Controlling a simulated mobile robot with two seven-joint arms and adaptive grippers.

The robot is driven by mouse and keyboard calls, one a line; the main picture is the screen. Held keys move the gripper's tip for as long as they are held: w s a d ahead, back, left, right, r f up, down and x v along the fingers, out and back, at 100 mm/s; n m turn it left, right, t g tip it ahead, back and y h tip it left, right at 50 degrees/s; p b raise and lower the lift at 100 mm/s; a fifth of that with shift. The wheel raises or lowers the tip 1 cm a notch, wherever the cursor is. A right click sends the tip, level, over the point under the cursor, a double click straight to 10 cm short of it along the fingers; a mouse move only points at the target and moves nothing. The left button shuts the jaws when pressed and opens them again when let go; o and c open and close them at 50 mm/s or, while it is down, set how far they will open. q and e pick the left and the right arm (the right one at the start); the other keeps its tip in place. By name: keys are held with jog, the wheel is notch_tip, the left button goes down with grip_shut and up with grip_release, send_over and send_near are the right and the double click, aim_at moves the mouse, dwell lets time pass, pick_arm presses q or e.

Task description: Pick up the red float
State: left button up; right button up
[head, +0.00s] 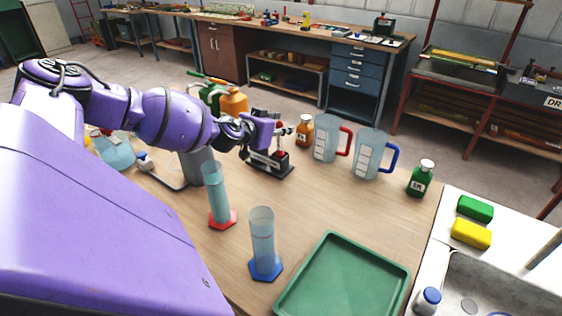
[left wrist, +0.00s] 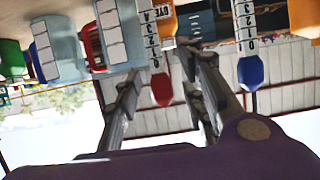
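The red float (left wrist: 162,88) shows in the left wrist view, which looks upside down, below a white scale marked with numbers. It is between the two fingers of my left gripper (left wrist: 166,88), with visible gaps on both sides. The fingers are open and do not appear to touch it. In the head view my left gripper (head: 284,130) is at a small black stand (head: 270,163) with a red part, and partly hides it. A blue float (left wrist: 250,72) hangs by a second scale to the right in the wrist view. My right gripper is not in view.
An amber bottle (head: 304,135), a red-handled jug (head: 326,142) and a blue-handled jug (head: 368,158) stand right of the gripper. Two cylinders, one red-based (head: 217,198) and one blue-based (head: 263,248), stand nearer. A green tray (head: 345,280) lies at front; bare table lies between.

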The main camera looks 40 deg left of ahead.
pick_arm(q)
grip_shut()
jog(key=shift+a, duration=0.1)
jog(key=shift+r, duration=0.1)
